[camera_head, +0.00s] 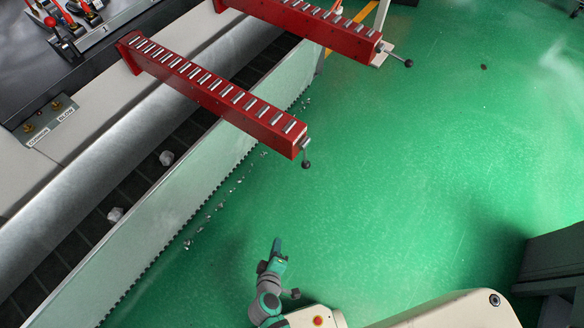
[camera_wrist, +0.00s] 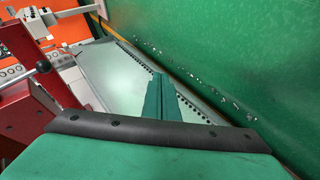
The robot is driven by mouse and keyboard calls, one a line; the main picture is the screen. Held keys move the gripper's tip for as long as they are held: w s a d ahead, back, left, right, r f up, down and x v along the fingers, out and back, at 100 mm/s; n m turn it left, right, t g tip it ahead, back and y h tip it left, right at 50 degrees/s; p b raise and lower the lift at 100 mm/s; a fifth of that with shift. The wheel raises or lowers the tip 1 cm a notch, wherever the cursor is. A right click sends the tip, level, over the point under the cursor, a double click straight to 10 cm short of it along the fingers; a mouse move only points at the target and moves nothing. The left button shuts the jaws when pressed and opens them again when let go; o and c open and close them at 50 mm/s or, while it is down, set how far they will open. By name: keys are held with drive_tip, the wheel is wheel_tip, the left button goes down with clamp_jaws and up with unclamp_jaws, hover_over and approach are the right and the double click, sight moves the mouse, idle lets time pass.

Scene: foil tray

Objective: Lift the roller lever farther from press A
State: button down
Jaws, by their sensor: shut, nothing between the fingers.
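Two red roller arms jut out over the green floor in the head view, the nearer one (camera_head: 215,95) and the farther one (camera_head: 320,28). Each has a short lever with a black ball knob at its end: the nearer knob (camera_head: 306,164) hangs downward, and the farther knob (camera_head: 409,63) points right. No press A label is readable. My gripper (camera_head: 277,243) is below the nearer lever, apart from it. In the wrist view my gripper's green fingers (camera_wrist: 160,98) are together and empty. A black knob (camera_wrist: 43,67) on a red arm shows at the left there; which arm is unclear.
A long conveyor channel with a pale side wall (camera_head: 180,195) runs diagonally at the left, with crumpled foil pieces (camera_head: 167,158) inside. Small scraps (camera_head: 221,205) lie along its foot. A dark cabinet (camera_head: 555,265) stands at lower right. The middle green floor is clear.

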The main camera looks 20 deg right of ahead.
sight(306, 158)
drive_tip(key=w+d+r+n+h, duration=0.1)
drive_tip(key=w+d+r+h, duration=0.1)
drive_tip(key=w+h, duration=0.5)
drive_tip(key=w+a+r+h, duration=0.1)
drive_tip(key=w+r+h, duration=0.3)
drive_tip(key=w+r, duration=0.6)
drive_tip(key=shift+w+r+t, duration=0.3)
drive_tip(key=shift+w+t, duration=0.1)
drive_tip(key=shift+w+d, duration=0.1)
drive_tip(key=w+d, duration=0.3)
drive_tip(key=d, duration=0.8)
drive_tip(key=shift+r, duration=0.4)
drive_tip(key=shift+d, duration=0.15)
